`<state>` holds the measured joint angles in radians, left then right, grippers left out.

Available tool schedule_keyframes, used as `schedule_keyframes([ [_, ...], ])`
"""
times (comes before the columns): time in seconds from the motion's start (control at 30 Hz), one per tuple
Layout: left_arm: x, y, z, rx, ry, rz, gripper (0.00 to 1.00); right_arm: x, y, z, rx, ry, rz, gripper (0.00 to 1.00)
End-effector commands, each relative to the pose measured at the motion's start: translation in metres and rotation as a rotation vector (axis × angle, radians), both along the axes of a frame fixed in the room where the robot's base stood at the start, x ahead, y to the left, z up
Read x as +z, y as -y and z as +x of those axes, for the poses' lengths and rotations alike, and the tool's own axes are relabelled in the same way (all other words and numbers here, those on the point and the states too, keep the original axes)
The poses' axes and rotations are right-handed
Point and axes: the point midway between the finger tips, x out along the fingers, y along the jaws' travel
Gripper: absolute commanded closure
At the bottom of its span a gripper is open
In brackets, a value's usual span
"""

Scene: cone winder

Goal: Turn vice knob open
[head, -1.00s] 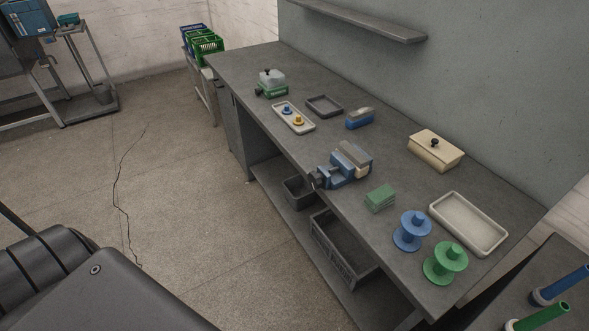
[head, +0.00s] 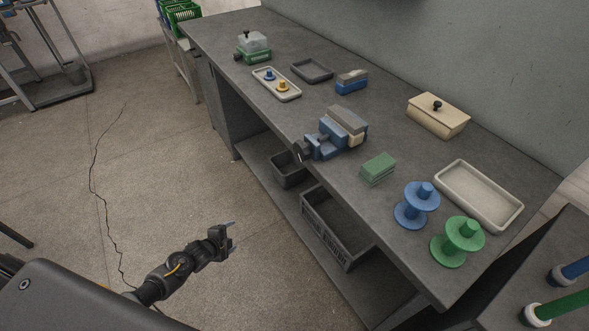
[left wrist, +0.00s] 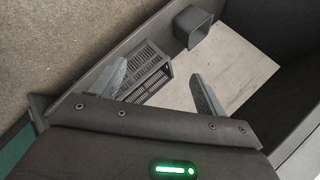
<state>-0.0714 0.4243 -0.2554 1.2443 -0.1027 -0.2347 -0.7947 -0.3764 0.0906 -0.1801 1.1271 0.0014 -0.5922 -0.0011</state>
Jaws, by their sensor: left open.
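The blue vice (head: 328,139) sits at the front edge of the grey workbench in the head view. Its dark knob (head: 302,151) faces the near side, at the bench edge. A grey and cream block (head: 346,122) is at the vice's far side; I cannot tell if it is clamped. My left gripper (head: 232,238) is open and empty over the floor, in front of the bench and well short of the vice. In the left wrist view its two fingers (left wrist: 160,88) are spread apart with nothing between them. My right gripper is not in view.
On the workbench (head: 395,165) stand a green block (head: 377,168), blue spool (head: 416,206), green spool (head: 457,241), pale tray (head: 478,196) and cream box (head: 438,116). A crate (head: 337,228) and bin (head: 288,169) sit on the lower shelf. The floor between gripper and bench is clear.

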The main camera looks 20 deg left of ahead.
Motion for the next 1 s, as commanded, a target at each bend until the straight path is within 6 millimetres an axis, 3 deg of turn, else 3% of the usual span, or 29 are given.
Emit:
schedule_keyframes([
  [0.03,0.032,-0.002,0.054,-0.168,0.156,0.141,0.25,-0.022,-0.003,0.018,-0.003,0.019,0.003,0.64],
  [0.1,0.103,0.008,0.100,-0.395,0.355,0.373,0.25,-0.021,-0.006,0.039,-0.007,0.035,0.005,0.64],
  [0.17,0.161,0.023,0.121,-0.563,0.517,0.580,0.25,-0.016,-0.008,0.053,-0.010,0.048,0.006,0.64],
  [0.2,0.195,0.036,0.126,-0.663,0.617,0.718,0.25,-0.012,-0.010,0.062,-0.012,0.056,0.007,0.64],
  [0.3,0.266,0.069,0.118,-0.859,0.838,1.044,0.25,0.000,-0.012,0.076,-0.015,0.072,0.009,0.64],
  [0.4,0.310,0.098,0.095,-0.988,1.007,1.311,0.25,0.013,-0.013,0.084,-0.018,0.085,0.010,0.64],
  [0.5,0.336,0.118,0.072,-1.064,1.121,1.504,0.25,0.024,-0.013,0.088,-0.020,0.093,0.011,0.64],
  [0.67,0.353,0.133,0.053,-1.112,1.204,1.649,0.25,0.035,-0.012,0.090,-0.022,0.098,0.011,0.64],
  [0.83,0.357,0.136,0.053,-1.116,1.214,1.665,0.25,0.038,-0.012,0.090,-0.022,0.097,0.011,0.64],
  [1.0,0.360,0.148,0.068,-1.109,1.215,1.661,0.25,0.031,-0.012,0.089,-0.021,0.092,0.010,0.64],
])
